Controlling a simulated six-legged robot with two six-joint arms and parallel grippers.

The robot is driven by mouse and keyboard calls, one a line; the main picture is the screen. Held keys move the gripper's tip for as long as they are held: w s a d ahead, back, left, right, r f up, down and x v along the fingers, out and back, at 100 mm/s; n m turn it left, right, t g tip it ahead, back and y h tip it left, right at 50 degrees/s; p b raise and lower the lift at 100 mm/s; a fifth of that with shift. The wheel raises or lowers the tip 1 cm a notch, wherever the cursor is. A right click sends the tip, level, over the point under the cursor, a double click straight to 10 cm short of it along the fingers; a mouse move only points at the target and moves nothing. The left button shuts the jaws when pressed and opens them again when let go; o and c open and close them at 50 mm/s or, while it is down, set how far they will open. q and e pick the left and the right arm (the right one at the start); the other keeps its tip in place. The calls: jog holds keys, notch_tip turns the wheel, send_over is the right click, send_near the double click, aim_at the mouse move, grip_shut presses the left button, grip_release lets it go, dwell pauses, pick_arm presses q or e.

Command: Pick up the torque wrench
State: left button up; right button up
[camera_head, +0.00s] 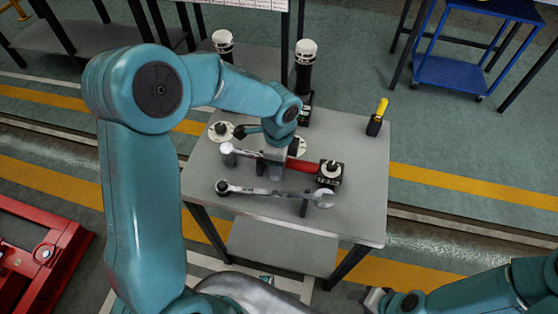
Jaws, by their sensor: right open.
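The torque wrench (303,166), with a red handle and a silver shaft, lies on the grey table (355,150), its head towards the left. My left gripper (274,160) is over the middle of the wrench and hides part of it. Its fingers are too small and covered to show whether they are open or touch the wrench. My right gripper (375,299) is open and empty at the bottom edge, below and in front of the table, away from the wrench.
A silver spanner (265,192) lies nearer the front edge. A black block (330,174) sits by the red handle's end. A yellow-handled tool (379,115) stands at the right. Two white-capped black cylinders (306,65) (223,44) stand behind. The table's right part is clear.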

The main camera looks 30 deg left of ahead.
pick_arm(q)
grip_shut()
jog(key=shift+w, duration=0.1)
notch_tip(320, 180, up, 20)
jog(key=p, duration=0.2)
dwell(0.4)
jog(key=c, duration=0.9)
grip_release()
grip_shut()
